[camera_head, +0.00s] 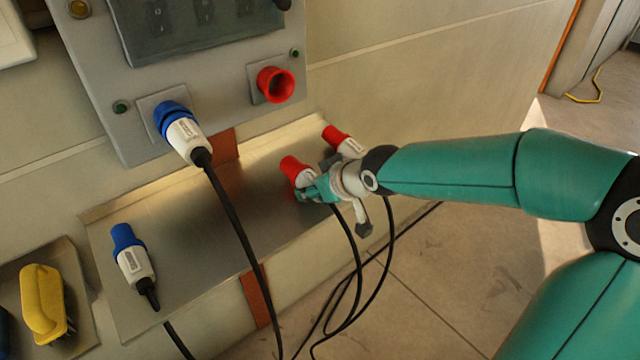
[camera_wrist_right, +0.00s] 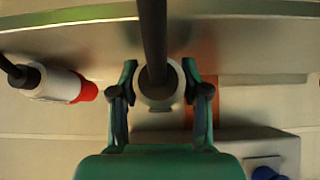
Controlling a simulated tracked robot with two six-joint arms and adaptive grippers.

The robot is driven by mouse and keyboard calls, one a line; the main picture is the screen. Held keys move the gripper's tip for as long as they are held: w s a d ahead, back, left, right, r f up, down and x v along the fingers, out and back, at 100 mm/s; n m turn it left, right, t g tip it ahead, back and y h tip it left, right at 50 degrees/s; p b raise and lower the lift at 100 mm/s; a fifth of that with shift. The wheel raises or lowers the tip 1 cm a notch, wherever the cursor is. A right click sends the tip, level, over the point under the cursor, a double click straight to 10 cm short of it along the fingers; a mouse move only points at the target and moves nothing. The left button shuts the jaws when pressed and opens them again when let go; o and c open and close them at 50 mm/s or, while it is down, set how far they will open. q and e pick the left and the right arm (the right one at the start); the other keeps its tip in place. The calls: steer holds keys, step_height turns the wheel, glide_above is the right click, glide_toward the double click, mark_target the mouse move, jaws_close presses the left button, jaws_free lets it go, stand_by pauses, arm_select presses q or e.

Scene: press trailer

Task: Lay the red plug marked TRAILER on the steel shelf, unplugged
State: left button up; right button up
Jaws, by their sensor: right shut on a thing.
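My right gripper (camera_head: 308,192) is shut on a red-and-white plug (camera_head: 295,168) over the right part of the steel shelf (camera_head: 190,225). In the right wrist view the right gripper (camera_wrist_right: 161,88) has its fingers either side of the plug's white body (camera_wrist_right: 158,97), with the black cable running up across it. The held plug is out of any socket; I cannot tell whether it touches the shelf. A second red plug (camera_head: 335,136) lies on the shelf farther right; it also shows in the wrist view (camera_wrist_right: 66,85). I cannot read either label. The left gripper is out of view.
The red socket (camera_head: 276,85) on the grey panel is empty. A blue plug (camera_head: 176,118) sits in the panel; another blue plug (camera_head: 127,249) lies on the shelf's left. A yellow-handled brush (camera_head: 43,303) lies far left. Black cables hang over the shelf's front edge. The shelf's middle has bare room.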

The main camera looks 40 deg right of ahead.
steer(key=o, duration=1.4)
steer(key=shift+c, duration=0.2)
